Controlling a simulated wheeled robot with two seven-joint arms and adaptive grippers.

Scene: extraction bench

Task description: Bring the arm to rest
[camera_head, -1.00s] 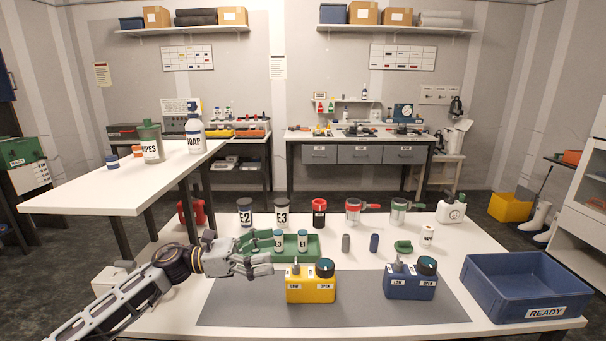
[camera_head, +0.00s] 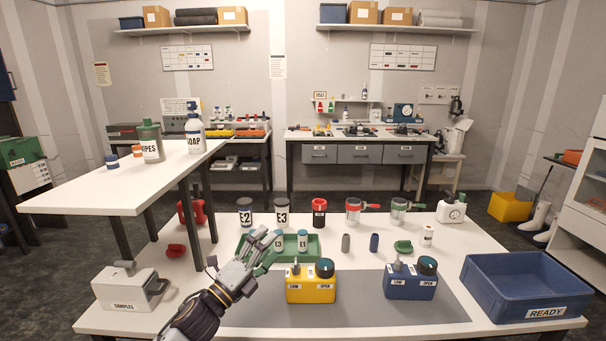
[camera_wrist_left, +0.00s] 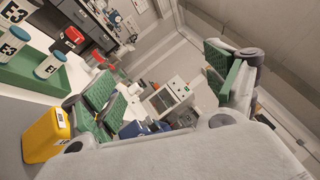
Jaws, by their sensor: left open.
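My left gripper (camera_head: 262,245) is raised over the left part of the bench, in front of the green tray (camera_head: 313,256). Its fingers are spread and nothing is between them; the green finger pads (camera_wrist_left: 165,88) show apart in the left wrist view. The arm comes in from the bottom left of the head view. Two small vials, one marked E1 (camera_head: 303,240), stand in the tray; the gripper partly covers the other. My right gripper is not in view.
A yellow box (camera_head: 311,291) and a blue box (camera_head: 409,287) with knobs stand on the grey mat. The blue READY bin (camera_head: 530,315) is at right, the SAMPLES case (camera_head: 125,289) at left. Several canisters line the back. A raised white shelf (camera_head: 120,188) stands at left.

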